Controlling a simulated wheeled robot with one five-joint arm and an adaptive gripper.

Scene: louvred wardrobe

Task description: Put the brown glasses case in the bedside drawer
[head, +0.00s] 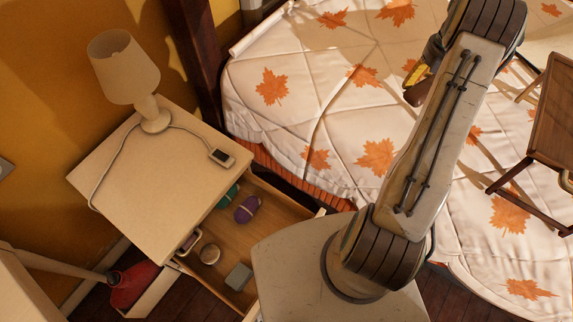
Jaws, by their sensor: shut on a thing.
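The bedside drawer (274,207) stands pulled out from the pale bedside table, in front of my base. My gripper (424,82) is over the bed, at the upper right, partly hidden behind my own arm. It is shut on the brown glasses case (413,96), of which only a small dark brown end shows below the fingers. The case is well to the right of the drawer and apart from it.
The drawer holds a purple roll (247,209), a green roll (229,197), a round beige thing (210,254) and a grey block (239,276). A lamp (124,69) and a small dark device (222,157) stand on the bedside table (148,188). A wooden chair (553,115) is at right.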

